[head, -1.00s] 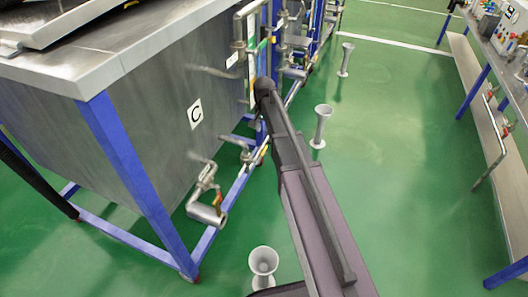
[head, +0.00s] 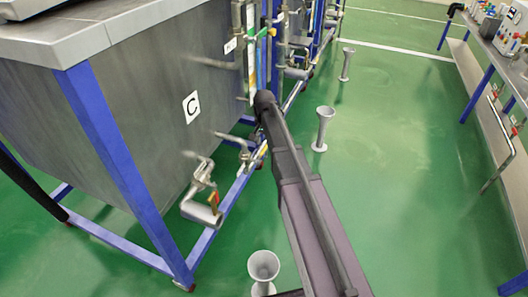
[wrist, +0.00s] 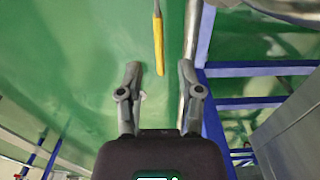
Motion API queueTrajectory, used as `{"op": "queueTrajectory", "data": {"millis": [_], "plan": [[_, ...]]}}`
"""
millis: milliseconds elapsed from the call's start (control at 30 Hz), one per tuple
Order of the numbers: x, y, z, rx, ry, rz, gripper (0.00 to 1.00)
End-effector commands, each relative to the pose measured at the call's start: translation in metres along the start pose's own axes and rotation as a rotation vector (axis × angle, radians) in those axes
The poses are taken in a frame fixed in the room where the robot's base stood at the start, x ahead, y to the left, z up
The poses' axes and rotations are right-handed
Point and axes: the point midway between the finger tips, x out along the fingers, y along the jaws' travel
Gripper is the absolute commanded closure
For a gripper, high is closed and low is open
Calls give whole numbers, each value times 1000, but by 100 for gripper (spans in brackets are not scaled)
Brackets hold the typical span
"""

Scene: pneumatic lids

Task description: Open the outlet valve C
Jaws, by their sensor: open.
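A grey tank (head: 150,100) with a label marked C (head: 191,106) stands at the left in the head view. Low on its side is an outlet pipe (head: 202,209) with a valve that has a small orange-red handle (head: 214,201). In the wrist view my gripper (wrist: 158,72) is open and empty. A yellow lever (wrist: 158,45) shows ahead of the fingertips, between their lines and apart from them. I cannot tell which valve this lever belongs to. My gripper does not show in the head view; only my dark arm does.
Blue frame legs (head: 118,140) carry the tank. Grey funnel-shaped stands (head: 263,268) (head: 322,128) (head: 346,65) rise from the green floor. A bench (head: 490,45) with equipment runs along the right.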

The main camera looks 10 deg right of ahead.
Motion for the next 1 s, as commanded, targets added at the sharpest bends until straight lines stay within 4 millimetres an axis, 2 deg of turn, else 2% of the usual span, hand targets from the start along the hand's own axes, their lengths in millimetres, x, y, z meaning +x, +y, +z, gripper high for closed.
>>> {"op": "queueTrajectory", "data": {"millis": [33, 333, 867, 900, 967, 1000], "plan": [[8, 0, 0, 0, 0, 0, 53], [27, 0, 0, 0, 0, 0, 53], [31, 0, 0, 0, 0, 0, 53], [31, 0, 0, 0, 0, 0, 56], [31, 0, 0, 0, 0, 0, 74], [31, 0, 0, 1, 0, 0, 86]]}}
